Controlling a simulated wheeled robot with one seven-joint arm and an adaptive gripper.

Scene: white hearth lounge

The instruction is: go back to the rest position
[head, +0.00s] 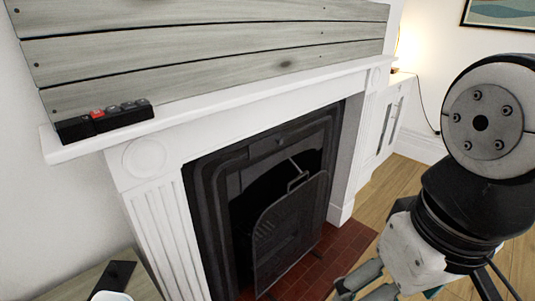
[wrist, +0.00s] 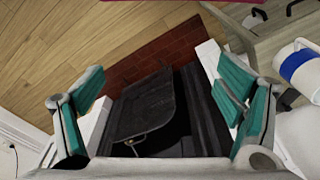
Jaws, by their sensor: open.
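My gripper (head: 366,287) shows at the bottom right of the head view, low in front of the fireplace and partly cut off by the frame. In the wrist view its two teal-padded fingers (wrist: 158,88) stand wide apart with nothing between them. Beyond the gap are the dark fire screen (wrist: 147,108) and the red brick hearth (wrist: 165,58). I see no object held.
A white mantelpiece (head: 250,103) carries a black box with a red button (head: 98,115) at its left end. The black fireplace screen (head: 290,235) stands below. A wooden table (head: 85,283) is at lower left. A blue-and-white cylinder (wrist: 300,68) is at right in the wrist view.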

